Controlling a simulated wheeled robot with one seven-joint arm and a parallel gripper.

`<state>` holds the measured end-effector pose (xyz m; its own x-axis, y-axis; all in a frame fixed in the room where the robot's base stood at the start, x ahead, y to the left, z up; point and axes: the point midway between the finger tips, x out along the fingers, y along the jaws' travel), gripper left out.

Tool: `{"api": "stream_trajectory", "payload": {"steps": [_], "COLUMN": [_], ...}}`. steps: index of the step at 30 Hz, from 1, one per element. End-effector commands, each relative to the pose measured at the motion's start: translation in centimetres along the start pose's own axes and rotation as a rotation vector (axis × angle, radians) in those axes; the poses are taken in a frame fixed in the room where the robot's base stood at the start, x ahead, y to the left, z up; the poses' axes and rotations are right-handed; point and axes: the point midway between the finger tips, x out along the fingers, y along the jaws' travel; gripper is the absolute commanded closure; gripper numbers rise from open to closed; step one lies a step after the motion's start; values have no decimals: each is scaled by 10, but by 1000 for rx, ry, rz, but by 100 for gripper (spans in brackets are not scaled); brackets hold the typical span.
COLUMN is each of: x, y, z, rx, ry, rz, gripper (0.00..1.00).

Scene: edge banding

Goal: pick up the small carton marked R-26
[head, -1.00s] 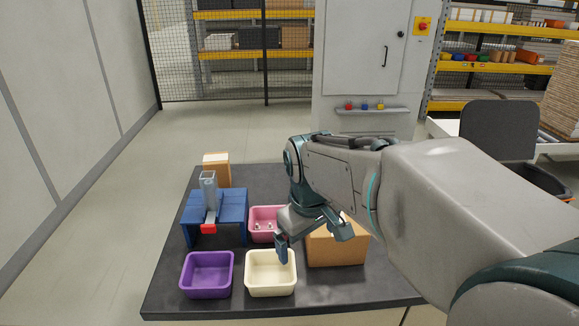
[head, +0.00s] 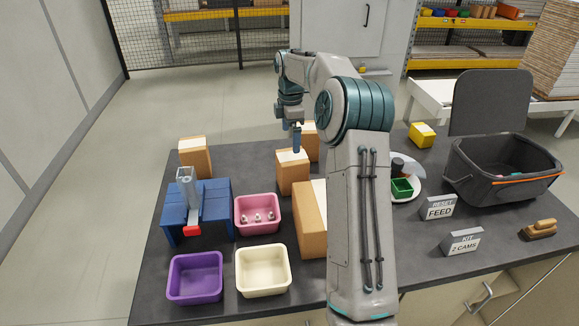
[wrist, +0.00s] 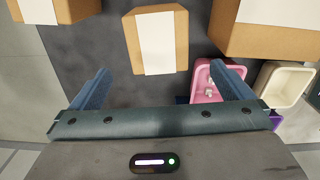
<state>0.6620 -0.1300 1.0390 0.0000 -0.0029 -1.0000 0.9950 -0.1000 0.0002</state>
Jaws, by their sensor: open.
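Several brown cartons with white tops stand on the dark table; no R-26 marking is readable. In the head view one small carton (head: 292,180) is in the middle, another (head: 311,148) behind it, partly hidden by my arm, and a third (head: 196,163) at the back left. A larger carton (head: 312,225) is in front, partly hidden. My gripper (head: 297,140) is open and empty, above the middle carton in the head view. In the wrist view a small carton (wrist: 157,42) lies ahead of my gripper (wrist: 162,88), roughly centred between the fingers and apart from them.
A blue stand (head: 215,210) with a grey upright, a pink bin (head: 257,230) holding small parts, a purple bin (head: 194,295) and a cream bin (head: 263,285) are at left. A plate (head: 408,192), dark basket (head: 503,190) and signs (head: 438,209) are at right.

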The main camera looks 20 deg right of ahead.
Motion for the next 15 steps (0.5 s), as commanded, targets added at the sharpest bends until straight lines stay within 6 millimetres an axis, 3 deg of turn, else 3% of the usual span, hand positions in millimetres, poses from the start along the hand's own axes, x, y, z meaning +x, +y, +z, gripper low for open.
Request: {"api": "stream_trajectory", "payload": {"steps": [5, 15], "x": [19, 79], "y": [2, 2], "z": [8, 8], "rx": [-8, -6], "ry": [4, 3], "rz": [-6, -3], "gripper": [0, 0]}}
